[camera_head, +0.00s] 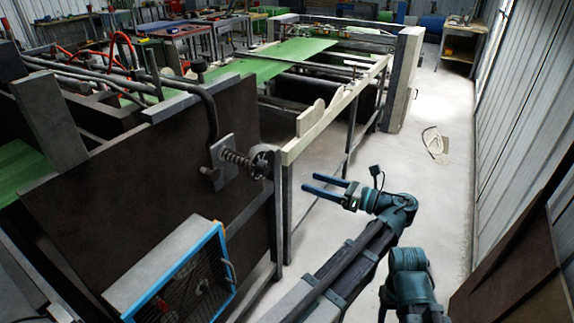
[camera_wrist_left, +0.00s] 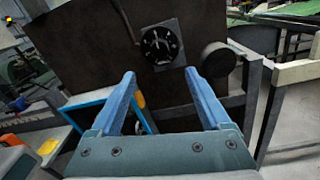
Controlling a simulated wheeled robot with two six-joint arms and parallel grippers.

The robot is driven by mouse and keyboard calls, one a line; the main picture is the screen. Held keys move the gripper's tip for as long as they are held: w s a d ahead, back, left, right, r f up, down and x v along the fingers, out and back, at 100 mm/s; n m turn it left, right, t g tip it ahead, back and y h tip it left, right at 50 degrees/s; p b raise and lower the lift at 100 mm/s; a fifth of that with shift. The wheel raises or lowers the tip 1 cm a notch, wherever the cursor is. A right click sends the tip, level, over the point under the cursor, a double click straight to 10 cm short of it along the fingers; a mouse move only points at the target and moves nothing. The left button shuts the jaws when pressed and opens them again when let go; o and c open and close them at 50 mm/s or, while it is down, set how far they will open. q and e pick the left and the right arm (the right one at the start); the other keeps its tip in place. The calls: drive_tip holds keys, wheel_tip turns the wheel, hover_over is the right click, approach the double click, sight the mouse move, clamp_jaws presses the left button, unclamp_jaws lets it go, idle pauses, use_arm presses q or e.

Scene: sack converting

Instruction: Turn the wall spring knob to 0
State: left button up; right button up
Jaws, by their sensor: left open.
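The spring knob (camera_head: 262,162) is a dark round wheel at the end of a coil spring, on the upright dark panel in the head view. In the left wrist view, the knob (camera_wrist_left: 160,45) shows face-on as a black dial with white marks in front of a grey plate. I cannot read which mark it is set to. My left gripper (camera_head: 309,182) is open and empty, to the right of the knob and apart from it. Its fingers (camera_wrist_left: 160,73) point toward the panel, with the dial beyond and between their tips. My right gripper is not in view.
A blue-framed mesh guard (camera_head: 190,275) stands below the knob. A pale rail (camera_head: 335,110) on grey legs runs back from the panel's right edge. A dark cylinder (camera_wrist_left: 216,60) sits right of the dial. Light floor (camera_head: 425,175) is open on the right, beside a corrugated wall (camera_head: 520,100).

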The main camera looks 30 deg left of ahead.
sight(267, 168)
use_arm(q)
drive_tip(key=a, duration=1.4)
drive_tip(key=shift+w, duration=0.1)
clamp_jaws()
